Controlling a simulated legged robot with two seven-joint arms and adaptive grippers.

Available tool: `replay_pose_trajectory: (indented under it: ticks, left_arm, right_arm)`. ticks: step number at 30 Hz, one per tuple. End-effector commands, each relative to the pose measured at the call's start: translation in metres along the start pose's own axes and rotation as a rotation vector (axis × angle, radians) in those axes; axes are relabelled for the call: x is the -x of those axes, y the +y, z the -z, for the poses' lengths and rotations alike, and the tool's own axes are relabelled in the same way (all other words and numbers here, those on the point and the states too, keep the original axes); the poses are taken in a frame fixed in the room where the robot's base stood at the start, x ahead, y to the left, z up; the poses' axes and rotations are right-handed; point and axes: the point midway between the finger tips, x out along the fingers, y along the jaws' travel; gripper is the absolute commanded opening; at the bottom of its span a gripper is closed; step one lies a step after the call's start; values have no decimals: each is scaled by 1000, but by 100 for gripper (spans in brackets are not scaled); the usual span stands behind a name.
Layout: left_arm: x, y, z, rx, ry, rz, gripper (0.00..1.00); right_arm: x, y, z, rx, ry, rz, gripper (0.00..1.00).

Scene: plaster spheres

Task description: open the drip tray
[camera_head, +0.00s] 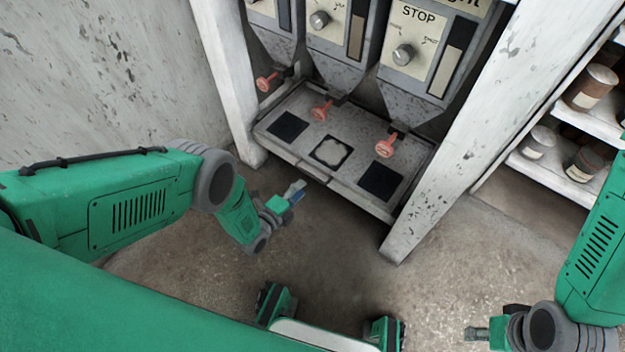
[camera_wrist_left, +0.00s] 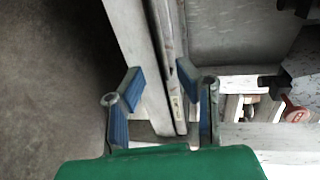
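The drip tray (camera_head: 312,172) is a wide grey tray with several dark square openings along the base of the dispenser. It looks pushed in beneath the spouts. My left gripper (camera_head: 294,192) is just in front of the tray's front edge, left of its middle. In the left wrist view, its two blue fingers (camera_wrist_left: 160,88) are apart, with a pale long edge behind and between them. I cannot tell whether they touch it. My right gripper (camera_head: 477,333) is at the bottom right, far from the tray; its fingers are too small to read.
Red-handled spouts (camera_head: 322,110) hang above the tray under the dispenser (camera_head: 405,70). Pale posts (camera_head: 455,140) flank it. Shelves with jars (camera_head: 592,85) stand at the right. The floor (camera_head: 340,240) in front of the tray is clear.

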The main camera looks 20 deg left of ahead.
Motion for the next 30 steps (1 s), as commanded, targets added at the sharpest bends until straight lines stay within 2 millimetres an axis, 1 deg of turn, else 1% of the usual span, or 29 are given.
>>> replay_pose_trajectory:
  ticks: [1, 3, 6, 9, 15, 23, 24, 26, 30]
  left_arm:
    - [-13, 3, 0, 0, 0, 4, 29]
    - [-28, 3, 1, 0, 0, 3, 29]
    - [-45, 3, 0, -1, 0, 3, 29]
    - [-58, 3, 0, 1, 0, 2, 29]
    - [-71, 1, 0, 2, -1, 0, 29]
    - [-72, 0, 0, 1, 0, -1, 29]
    - [-72, 0, 0, 1, 0, -1, 22]
    - [-72, 0, 0, 1, 0, -1, 1]
    - [-72, 0, 0, 1, 0, -2, 0]
  right_arm:
    - [-10, 0, -1, 0, 0, 0, 40]
    - [-17, 0, -1, 0, -1, 0, 40]
    - [-26, 0, -2, 0, -1, 0, 40]
    - [-33, 0, -2, 0, -1, 0, 40]
    - [-38, 0, -2, 0, -1, 0, 40]
    - [-38, 0, -2, 0, -1, 0, 40]
    - [-38, 0, -2, 0, -1, 0, 40]
    - [-38, 0, -2, 0, -1, 0, 40]
    - [-38, 0, -2, 0, -1, 0, 40]
